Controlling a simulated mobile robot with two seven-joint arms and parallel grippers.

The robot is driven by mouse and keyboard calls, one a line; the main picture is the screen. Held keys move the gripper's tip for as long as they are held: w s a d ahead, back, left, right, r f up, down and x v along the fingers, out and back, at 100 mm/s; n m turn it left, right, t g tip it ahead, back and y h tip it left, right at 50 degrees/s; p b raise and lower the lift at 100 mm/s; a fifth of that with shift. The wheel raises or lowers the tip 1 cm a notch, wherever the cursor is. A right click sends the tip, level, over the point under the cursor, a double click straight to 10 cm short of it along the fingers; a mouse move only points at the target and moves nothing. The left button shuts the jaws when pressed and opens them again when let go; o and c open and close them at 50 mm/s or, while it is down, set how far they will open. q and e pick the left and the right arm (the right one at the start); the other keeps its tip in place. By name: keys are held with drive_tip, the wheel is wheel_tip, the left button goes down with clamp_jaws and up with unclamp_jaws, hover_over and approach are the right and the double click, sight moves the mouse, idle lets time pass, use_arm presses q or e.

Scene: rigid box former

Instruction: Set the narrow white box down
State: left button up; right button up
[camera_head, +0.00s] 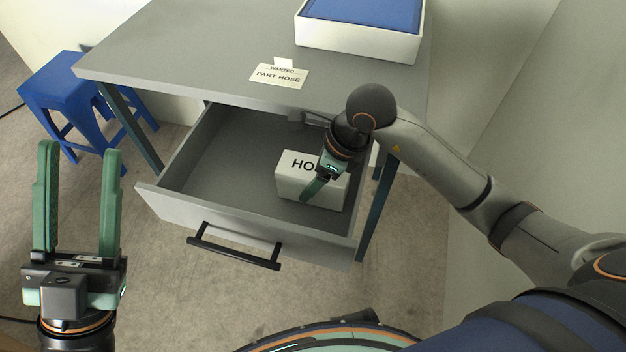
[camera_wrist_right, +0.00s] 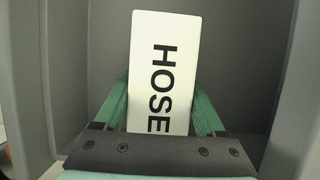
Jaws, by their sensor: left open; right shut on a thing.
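The narrow white box (camera_head: 297,185) with black lettering is inside the open grey drawer (camera_head: 172,205), toward its right side. In the right wrist view the box (camera_wrist_right: 163,50) reads "HOSE" and sits between the two green fingers. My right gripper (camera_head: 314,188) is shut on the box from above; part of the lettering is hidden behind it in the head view. Whether the box's underside touches the drawer floor I cannot tell. My left gripper (camera_head: 80,190) is open and empty, to the left of the drawer.
The drawer belongs to a grey table (camera_head: 190,50). On the tabletop are a label reading "PART HOSE" (camera_head: 279,76) and a white box with a blue inside (camera_head: 360,40). A blue stool (camera_head: 70,90) stands at left. The drawer's left part is empty.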

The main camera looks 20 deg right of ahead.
use_arm(q)
drive_tip(key=shift+f, duration=0.2)
use_arm(e)
drive_tip(key=shift+f, duration=0.3)
drive_tip(key=o, duration=1.6)
drive_tip(key=shift+c, duration=0.2)
drive_tip(key=shift+r, duration=0.1)
drive_tip(key=p+v, duration=0.2)
drive_tip(key=v, duration=0.4)
drive_tip(key=shift+d+r, duration=0.1)
drive_tip(key=shift+r, duration=0.1)
use_arm(q)
drive_tip(key=w+a+f+n+y+p, duration=0.1)
drive_tip(key=w+f+n+y, duration=0.3)
drive_tip(key=w+f+y, duration=0.1)
drive_tip(key=shift+n+g+y, duration=0.4)
drive_tip(key=shift+y, duration=0.3)
use_arm(e)
drive_tip(key=v, duration=0.5)
drive_tip(key=shift+s+d+r, duration=0.1)
drive_tip(key=shift+s+r, duration=0.05)
drive_tip(key=shift+r, duration=0.1)
use_arm(q)
drive_tip(key=shift+f, duration=0.1)
